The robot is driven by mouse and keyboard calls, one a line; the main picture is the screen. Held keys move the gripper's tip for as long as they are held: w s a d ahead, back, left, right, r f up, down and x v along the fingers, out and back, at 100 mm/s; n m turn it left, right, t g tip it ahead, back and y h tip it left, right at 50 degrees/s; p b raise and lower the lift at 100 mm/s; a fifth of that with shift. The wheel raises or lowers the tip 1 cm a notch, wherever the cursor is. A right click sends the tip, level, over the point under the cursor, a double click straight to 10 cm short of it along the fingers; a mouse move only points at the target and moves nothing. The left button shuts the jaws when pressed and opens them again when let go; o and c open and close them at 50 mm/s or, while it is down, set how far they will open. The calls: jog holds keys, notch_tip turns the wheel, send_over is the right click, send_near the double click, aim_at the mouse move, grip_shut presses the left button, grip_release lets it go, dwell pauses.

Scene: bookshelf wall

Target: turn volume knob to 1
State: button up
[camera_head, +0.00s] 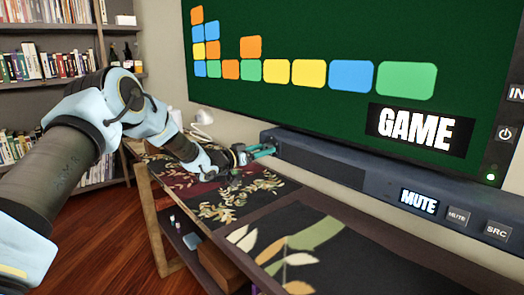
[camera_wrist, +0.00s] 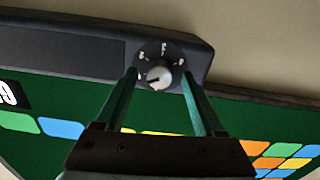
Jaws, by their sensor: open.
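The volume knob (camera_wrist: 158,78) is a small light-grey round knob on a dark dial with pale marks, at the end of the soundbar (camera_head: 384,187). A dark pointer line shows on the knob's face; the marks are too small to read. My gripper (camera_head: 264,151) is at the left end of the soundbar in the head view. In the wrist view its two green fingers (camera_wrist: 159,80) are open, one on each side of the knob, with visible gaps. The knob is not clearly visible in the head view. The soundbar's small display (camera_head: 418,203) reads MUTE.
A large screen (camera_head: 300,110) with coloured blocks and a GAME label is right above the soundbar. MUTE (camera_head: 457,217) and SRC (camera_head: 496,233) buttons sit at its right. A patterned cabinet top (camera_head: 330,222) lies below my arm. Bookshelves (camera_head: 40,85) stand at left.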

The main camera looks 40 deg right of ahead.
jog(key=a+b, duration=0.1)
jog(key=a, duration=0.9)
jog(key=shift+w+a, duration=0.3)
jog(key=shift+a, duration=0.1)
